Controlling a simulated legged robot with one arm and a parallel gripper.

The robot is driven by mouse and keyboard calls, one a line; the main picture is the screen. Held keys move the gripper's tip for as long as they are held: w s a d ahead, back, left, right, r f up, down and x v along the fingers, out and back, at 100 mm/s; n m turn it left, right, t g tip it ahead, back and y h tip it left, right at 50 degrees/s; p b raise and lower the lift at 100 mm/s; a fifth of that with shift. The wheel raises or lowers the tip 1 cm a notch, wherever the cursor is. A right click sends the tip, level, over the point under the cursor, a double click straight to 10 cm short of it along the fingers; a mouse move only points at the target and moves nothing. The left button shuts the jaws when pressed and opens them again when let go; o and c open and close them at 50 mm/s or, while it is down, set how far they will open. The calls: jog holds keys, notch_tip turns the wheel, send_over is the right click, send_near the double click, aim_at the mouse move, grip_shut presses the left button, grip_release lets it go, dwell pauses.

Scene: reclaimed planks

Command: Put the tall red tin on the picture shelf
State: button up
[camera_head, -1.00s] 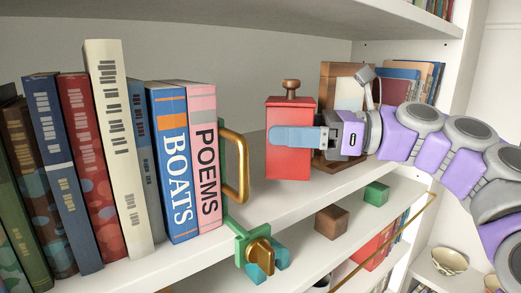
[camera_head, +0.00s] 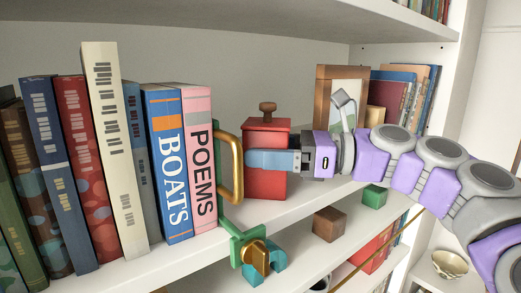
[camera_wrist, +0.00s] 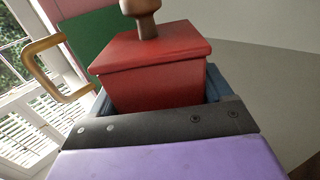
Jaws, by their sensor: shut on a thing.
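The tall red tin (camera_head: 266,135) is a square red box with a brown knob on its lid. It stands upright over the white shelf (camera_head: 300,200), just right of the gold-handled bookend; I cannot tell whether its base touches the board. My gripper (camera_head: 270,161) reaches in from the right and is shut on the tin, with a blue finger across its front face. In the wrist view the tin's lid and knob (camera_wrist: 150,50) show between the blue fingers. The tin's lower part is hidden there.
A green bookend with a gold handle (camera_head: 238,170) holds a row of books, including the pink POEMS book (camera_head: 200,155). A wooden picture frame (camera_head: 342,85) and more books (camera_head: 410,90) stand behind my arm. Below are a brown block (camera_head: 329,223) and a green block (camera_head: 374,195).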

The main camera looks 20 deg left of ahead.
jog(key=shift+d+r, duration=0.15)
jog(key=shift+d, duration=0.85)
jog(key=o, duration=1.2)
jog(key=shift+w, duration=0.1)
jog(key=o, duration=0.3)
jog(key=shift+a+f, duration=0.25)
jog(key=shift+a, duration=0.6)
jog(key=shift+o, duration=0.3)
jog(key=shift+a+f, duration=0.1)
jog(key=shift+a, duration=0.5)
jog(key=v, duration=1.3)
jog(key=shift+s+d+r, duration=0.25)
jog(key=shift+d+r, duration=0.05)
